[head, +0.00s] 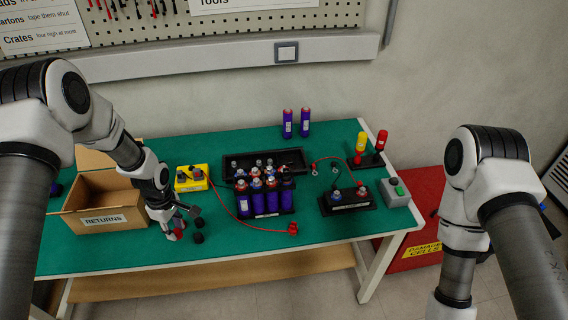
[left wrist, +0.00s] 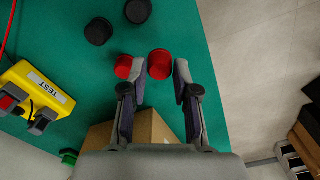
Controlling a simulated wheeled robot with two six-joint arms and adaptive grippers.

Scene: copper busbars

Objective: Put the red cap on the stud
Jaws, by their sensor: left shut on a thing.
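A second red cap (left wrist: 123,66) is just outside the left finger. Two black caps (left wrist: 98,31) lie beyond. A dark terminal block (head: 348,208) stands at the table's right, with a blue and a red fitting on top; I cannot tell which point is the stud. My right arm hangs at the right, its gripper out of view.
A RETURNS box (head: 103,220) stands left. A yellow tester (head: 191,178) trails a red lead. Purple cells (head: 257,197) stand in the middle before a black tray (head: 237,163). A grey button box (head: 395,193) and a stand with yellow and red cylinders (head: 361,142) are right.

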